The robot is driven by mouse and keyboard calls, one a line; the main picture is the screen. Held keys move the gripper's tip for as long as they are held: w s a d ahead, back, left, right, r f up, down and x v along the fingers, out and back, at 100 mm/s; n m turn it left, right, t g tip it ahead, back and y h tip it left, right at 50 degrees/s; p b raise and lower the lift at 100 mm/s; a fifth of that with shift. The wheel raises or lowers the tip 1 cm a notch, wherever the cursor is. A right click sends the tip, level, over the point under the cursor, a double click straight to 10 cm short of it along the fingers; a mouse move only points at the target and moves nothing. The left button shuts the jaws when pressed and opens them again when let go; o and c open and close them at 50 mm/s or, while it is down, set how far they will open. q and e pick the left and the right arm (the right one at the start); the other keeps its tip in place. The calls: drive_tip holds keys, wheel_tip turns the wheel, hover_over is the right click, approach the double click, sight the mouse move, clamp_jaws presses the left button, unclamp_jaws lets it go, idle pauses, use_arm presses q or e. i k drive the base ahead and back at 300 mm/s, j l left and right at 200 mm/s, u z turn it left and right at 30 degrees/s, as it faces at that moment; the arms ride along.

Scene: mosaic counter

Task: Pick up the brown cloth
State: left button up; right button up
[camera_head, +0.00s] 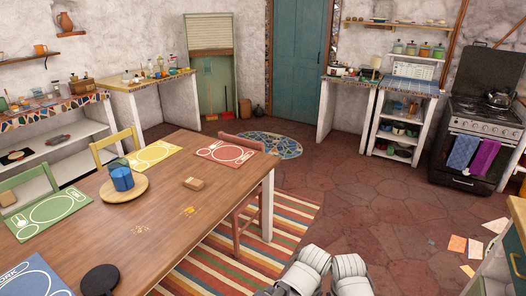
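Two white-grey parts of my own arms show at the bottom edge, right of the table. No gripper fingers are visible, and both grippers are out of view.
Placemats (226,152) lie along the table edges, and a black round object (98,281) is near its front. A red chair (240,200) stands at its right side. Tiled floor (370,215) is open to the right, with loose papers (457,243). A stove (478,130) stands far right.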

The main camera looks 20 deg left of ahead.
sight(192, 183)
drive_tip(key=i+l, duration=0.1)
drive_tip(key=i, duration=0.8)
drive_tip(key=i+j+u, duration=0.1)
drive_tip(key=i+u, duration=0.3)
drive_tip(key=i+j+u, duration=0.1)
drive_tip(key=u, duration=0.35)
drive_tip(key=i+l+u, duration=0.15)
drive_tip(key=i+u, duration=0.25)
drive_tip(key=i+j+u, duration=0.1)
drive_tip(key=i+u, duration=0.7)
drive_tip(key=u, duration=0.2)
